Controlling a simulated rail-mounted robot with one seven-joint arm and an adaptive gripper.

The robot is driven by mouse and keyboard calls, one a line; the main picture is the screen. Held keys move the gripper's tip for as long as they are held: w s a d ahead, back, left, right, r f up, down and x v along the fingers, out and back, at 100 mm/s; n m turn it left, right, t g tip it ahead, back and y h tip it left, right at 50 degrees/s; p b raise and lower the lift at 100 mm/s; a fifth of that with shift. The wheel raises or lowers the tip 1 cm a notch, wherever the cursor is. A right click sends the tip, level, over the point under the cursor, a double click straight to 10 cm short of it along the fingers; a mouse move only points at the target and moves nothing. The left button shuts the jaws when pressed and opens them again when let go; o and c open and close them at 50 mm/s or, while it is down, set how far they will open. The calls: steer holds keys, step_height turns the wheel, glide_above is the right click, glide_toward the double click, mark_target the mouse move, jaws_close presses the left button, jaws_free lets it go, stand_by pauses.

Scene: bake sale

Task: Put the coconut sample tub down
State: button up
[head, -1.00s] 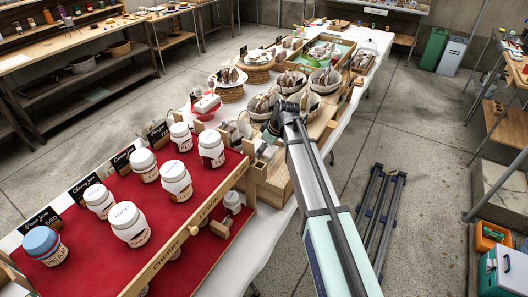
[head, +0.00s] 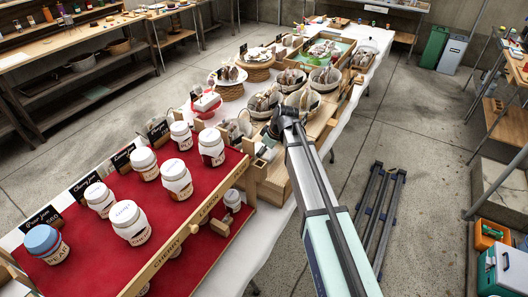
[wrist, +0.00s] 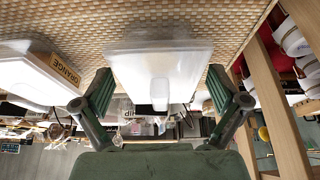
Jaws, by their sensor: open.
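A pale, translucent tub with a white lid (wrist: 160,72) is in the middle of the wrist view, against a woven tan surface (wrist: 225,32). It looks like the coconut sample tub, but I can read no label on it. My gripper (wrist: 160,92) is open, with one green-padded finger on each side of the tub. I cannot tell whether either pad touches it. In the head view my gripper (head: 268,134) is a dark shape over the wooden stands past the jam display, and the tub cannot be made out clearly there.
Another white tub (wrist: 38,78) with an ORANGE tag (wrist: 65,70) is left in the wrist view. Wooden posts (wrist: 272,100) stand close on the right. The red jam display (head: 110,215) with several jars is nearby, with baskets (head: 303,98) beyond.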

steer(key=b+v, duration=0.2)
steer(key=v, duration=1)
steer(key=shift+r+b, duration=0.15)
steer(key=shift+b, duration=0.2)
steer(key=shift+s+a, duration=0.1)
stand_by(0.9)
